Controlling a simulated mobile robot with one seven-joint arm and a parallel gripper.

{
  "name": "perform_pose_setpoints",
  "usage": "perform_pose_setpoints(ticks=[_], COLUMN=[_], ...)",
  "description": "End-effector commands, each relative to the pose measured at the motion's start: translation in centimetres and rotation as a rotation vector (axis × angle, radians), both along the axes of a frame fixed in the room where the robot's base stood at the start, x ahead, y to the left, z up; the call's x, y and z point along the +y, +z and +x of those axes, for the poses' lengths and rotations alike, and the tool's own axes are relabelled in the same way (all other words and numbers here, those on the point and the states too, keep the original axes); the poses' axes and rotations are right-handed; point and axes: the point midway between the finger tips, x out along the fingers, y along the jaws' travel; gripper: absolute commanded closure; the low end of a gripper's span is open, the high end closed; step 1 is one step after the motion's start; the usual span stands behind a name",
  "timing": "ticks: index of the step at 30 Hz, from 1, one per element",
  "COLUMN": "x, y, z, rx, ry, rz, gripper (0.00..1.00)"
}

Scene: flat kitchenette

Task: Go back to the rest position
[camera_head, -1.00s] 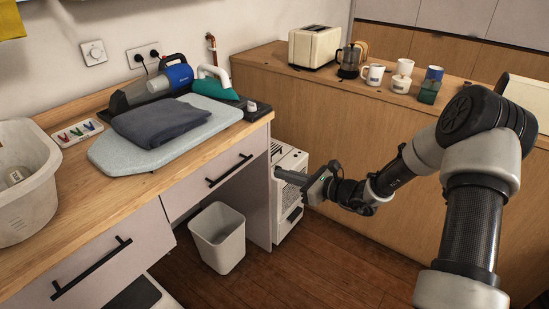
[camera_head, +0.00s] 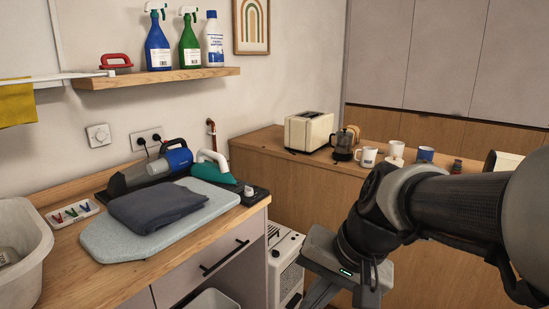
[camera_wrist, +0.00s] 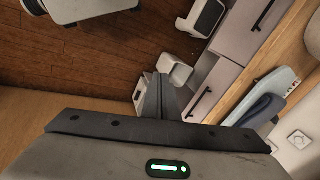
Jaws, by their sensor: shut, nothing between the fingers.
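My gripper (camera_head: 318,296) is at the lower middle right of the head view, its fingers cut off by the bottom edge. It hangs from my raised arm, in front of the wooden cabinet side. In the wrist view its two dark fingers (camera_wrist: 160,97) lie together with nothing between them, pointing towards the floor area. The fingers touch nothing that I can make out.
The counter (camera_head: 110,284) at left holds an ironing board (camera_head: 105,243) with a folded dark cloth (camera_head: 158,207), and a white basket (camera_head: 22,262). A shelf (camera_head: 150,80) bears several bottles. A toaster (camera_head: 308,131) and mugs stand on the back counter. A white appliance (camera_head: 284,262) stands below.

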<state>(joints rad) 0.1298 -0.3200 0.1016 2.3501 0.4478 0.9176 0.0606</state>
Motion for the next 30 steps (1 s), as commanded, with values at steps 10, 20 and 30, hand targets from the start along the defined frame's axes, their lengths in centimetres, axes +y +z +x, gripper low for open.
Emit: perform_pose_setpoints(ticks=[10, 20, 30], x=[-5.9, -7.7, -7.6], y=[3.4, 9.6, 20.1], z=[-5.0, -6.0, -6.0], rx=[-0.239, -0.295, -0.294], ry=[0.19, 0.232, 0.232], rz=[-0.335, -0.425, -0.424], gripper=[1.0, 1.0, 1.0])
